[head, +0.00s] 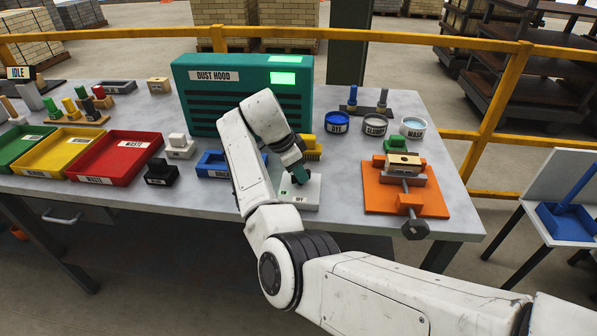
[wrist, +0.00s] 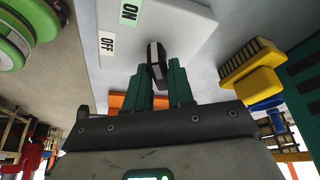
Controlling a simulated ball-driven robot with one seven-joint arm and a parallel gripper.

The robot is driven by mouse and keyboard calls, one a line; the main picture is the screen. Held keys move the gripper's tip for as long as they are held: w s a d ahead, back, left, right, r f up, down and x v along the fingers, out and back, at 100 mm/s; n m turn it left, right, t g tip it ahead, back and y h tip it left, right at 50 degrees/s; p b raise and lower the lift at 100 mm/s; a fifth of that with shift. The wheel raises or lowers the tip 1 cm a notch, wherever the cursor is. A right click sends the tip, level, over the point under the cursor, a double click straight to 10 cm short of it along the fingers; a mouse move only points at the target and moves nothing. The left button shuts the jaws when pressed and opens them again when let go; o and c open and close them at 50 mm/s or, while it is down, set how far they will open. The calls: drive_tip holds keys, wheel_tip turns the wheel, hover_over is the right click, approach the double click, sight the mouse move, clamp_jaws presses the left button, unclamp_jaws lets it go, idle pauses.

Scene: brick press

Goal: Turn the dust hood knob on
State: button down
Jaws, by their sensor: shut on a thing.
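The dust hood (head: 208,105) is a teal slatted unit at the back of the bench, with lit green panels. In front of it, a white switch box (head: 309,192) lies on the bench, partly hidden by my arm. The wrist view shows its green ON label (wrist: 129,12) and white OFF label (wrist: 107,45). The knob (wrist: 156,60) is black with a white stripe and stands out from the box face. My gripper (wrist: 161,78) is shut on the knob, one teal finger on each side. I cannot tell which label the knob points to.
An orange clamp fixture (head: 440,204) is to the right of the switch box. A red tray (head: 115,170) is further left. Cups (head: 336,122) stand at the back right.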

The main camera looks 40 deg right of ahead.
drive_tip(key=c, duration=1.1)
unclamp_jaws()
drive_tip(key=shift+o, duration=0.2)
drive_tip(key=b+v, duration=0.1)
drive_tip(key=v, duration=0.9)
drive_tip(key=shift+a+r, duration=0.2)
drive_tip(key=shift+r, duration=0.15)
